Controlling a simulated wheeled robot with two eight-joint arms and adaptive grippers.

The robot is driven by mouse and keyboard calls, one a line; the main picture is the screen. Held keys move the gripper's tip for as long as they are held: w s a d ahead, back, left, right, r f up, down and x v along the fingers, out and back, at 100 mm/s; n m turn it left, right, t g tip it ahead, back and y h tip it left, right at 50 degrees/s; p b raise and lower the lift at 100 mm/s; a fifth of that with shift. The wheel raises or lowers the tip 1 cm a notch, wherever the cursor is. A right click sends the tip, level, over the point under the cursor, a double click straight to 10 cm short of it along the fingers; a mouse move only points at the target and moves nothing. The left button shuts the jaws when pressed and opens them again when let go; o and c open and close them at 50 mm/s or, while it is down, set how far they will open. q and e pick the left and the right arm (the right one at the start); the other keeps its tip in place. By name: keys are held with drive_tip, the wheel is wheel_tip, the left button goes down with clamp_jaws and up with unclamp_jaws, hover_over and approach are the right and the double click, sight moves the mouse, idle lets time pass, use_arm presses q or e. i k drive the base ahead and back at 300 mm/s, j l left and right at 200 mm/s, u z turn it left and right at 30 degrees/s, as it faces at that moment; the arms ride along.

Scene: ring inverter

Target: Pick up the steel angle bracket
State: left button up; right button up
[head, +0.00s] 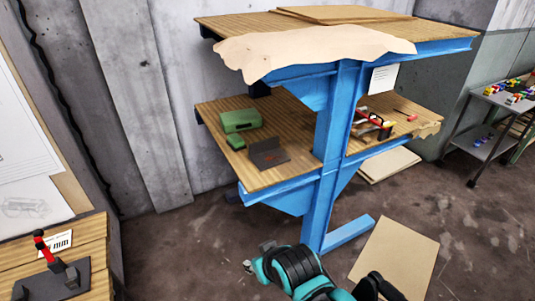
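A dark grey L-shaped piece that looks like the steel angle bracket (268,153) rests on the middle wooden shelf of the blue rack. One leg lies flat and the other stands up at the back. A teal and black arm of mine enters at the bottom, well below and in front of the shelf. Small grey parts at its far end may belong to my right gripper (257,257), but its fingers cannot be made out. My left gripper is not in view.
A green box (240,121) and a smaller green piece (235,143) are left of the bracket. A blue post (333,150) stands to its right. The upper shelf (440,46) overhangs. A wooden bench (92,255) is at left. Open floor lies in front.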

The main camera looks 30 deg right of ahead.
sight(266, 154)
drive_tip(key=z, duration=1)
